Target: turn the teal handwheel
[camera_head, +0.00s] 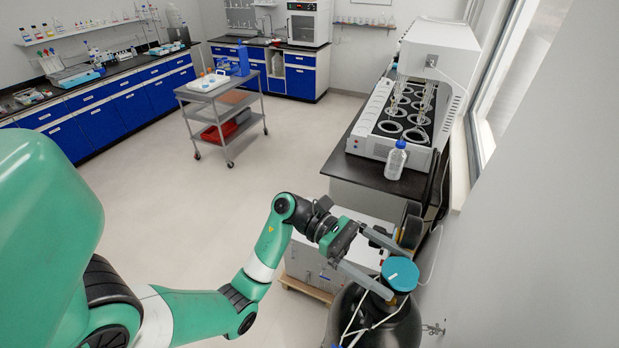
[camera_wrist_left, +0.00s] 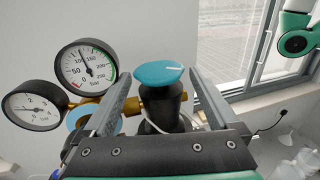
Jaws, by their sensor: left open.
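The teal handwheel (camera_head: 400,273) is a round, flat-topped knob on top of the dark gas cylinder (camera_head: 385,325) at the lower right of the head view. In the left wrist view the handwheel (camera_wrist_left: 158,73) sits on a black valve stem. My left gripper (camera_head: 398,276) is open, with one finger on each side of the handwheel. In the wrist view its two fingers appear to straddle the wheel, with small gaps. My right gripper is in neither view.
Two pressure gauges (camera_wrist_left: 84,65) (camera_wrist_left: 35,105) stand left of the valve, with a second blue disc (camera_wrist_left: 80,116) partly hidden beside them. A white cabinet (camera_head: 330,260) is behind the cylinder. The bench with the multi distiller (camera_head: 415,110) and wall lie right.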

